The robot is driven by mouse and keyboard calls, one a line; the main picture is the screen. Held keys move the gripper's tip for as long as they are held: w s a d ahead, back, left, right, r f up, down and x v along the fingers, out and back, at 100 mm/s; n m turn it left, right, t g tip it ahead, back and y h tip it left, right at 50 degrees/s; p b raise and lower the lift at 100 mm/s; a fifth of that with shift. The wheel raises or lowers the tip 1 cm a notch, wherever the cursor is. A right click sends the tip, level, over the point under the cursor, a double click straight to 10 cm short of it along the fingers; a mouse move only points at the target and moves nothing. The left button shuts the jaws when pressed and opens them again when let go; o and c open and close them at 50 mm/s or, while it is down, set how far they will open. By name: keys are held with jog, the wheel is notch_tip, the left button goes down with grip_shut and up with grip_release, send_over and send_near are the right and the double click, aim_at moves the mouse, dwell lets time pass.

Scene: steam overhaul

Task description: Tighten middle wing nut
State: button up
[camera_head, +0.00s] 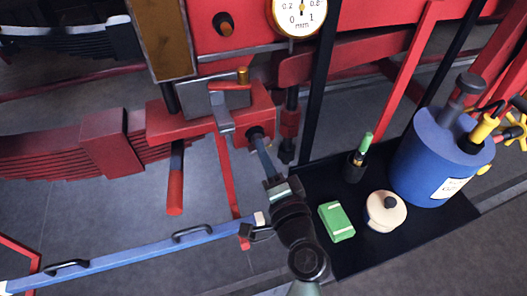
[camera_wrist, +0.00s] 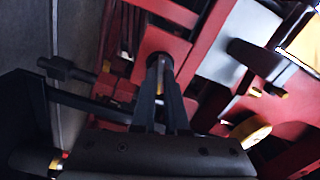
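My gripper (camera_head: 258,142) reaches up from the bottom of the head view. Its fingertips meet a dark round fitting (camera_head: 254,131) on the front face of a red block (camera_head: 183,128). In the wrist view, my two fingers (camera_wrist: 160,62) run close together to the same dark fitting, with a narrow gap between them. The fingertips and shadow cover what sits at the fitting. I cannot make out the wings of a middle wing nut or whether the fingers grip it.
A grey clamp (camera_head: 222,110) with a brass pin is beside the fitting. A gauge (camera_head: 299,14) sits above. A black tray (camera_head: 335,262) at right holds a blue can (camera_head: 425,165), a green box (camera_head: 337,221), a cream pot (camera_head: 385,214) and a green-topped bottle (camera_head: 357,163). A blue bar (camera_head: 140,257) crosses lower left.

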grip_shut()
jog(key=shift+m, duration=1.8)
jog(key=o, duration=0.5)
grip_release()
jog(key=shift+o, duration=0.2)
